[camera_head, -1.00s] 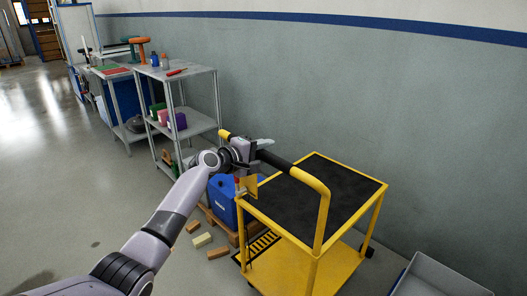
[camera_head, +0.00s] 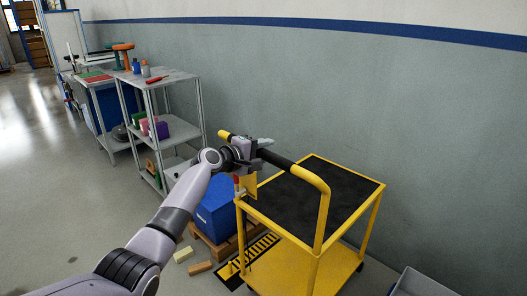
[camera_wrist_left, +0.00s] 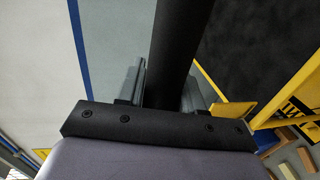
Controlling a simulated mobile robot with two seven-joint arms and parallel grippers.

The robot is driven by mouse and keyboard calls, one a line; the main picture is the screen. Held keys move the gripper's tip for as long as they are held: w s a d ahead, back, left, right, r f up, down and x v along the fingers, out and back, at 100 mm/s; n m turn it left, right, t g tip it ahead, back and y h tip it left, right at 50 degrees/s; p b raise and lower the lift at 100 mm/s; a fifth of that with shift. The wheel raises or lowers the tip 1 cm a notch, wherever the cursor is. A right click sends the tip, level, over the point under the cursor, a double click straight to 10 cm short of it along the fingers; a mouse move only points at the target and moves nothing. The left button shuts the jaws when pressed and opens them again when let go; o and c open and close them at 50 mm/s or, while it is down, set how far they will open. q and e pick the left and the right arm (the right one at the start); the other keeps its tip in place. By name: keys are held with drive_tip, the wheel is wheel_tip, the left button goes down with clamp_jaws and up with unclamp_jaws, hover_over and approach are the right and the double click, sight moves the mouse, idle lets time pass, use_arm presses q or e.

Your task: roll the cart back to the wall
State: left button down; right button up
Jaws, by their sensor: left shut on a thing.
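The yellow cart (camera_head: 323,254) has a black top (camera_head: 318,187) and stands upright on the floor at the right in the head view. Its push handle has a black grip (camera_head: 276,160), which crosses the left wrist view (camera_wrist_left: 181,45) as a dark bar. The grey wall (camera_head: 370,100) with a blue stripe runs behind the cart, with a gap whose width I cannot judge. My right gripper is not in view.
A grey crate (camera_head: 420,283) is at lower right. A metal shelf (camera_head: 180,130) stands farther left.

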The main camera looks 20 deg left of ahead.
use_arm(q)
drive_tip(key=shift+w+r, duration=0.1)
drive_tip(key=shift+r, duration=0.2)
drive_tip(key=c, duration=0.8)
unclamp_jaws()
drive_tip(key=shift+w+f, duration=0.1)
drive_tip(key=shift+f, duration=0.1)
drive_tip(key=shift+s+a, duration=0.15)
drive_tip(key=shift+s, duration=0.3)
drive_tip(key=p+v, duration=0.1)
drive_tip(key=v, duration=0.5)
drive_tip(key=shift+s, duration=0.15)
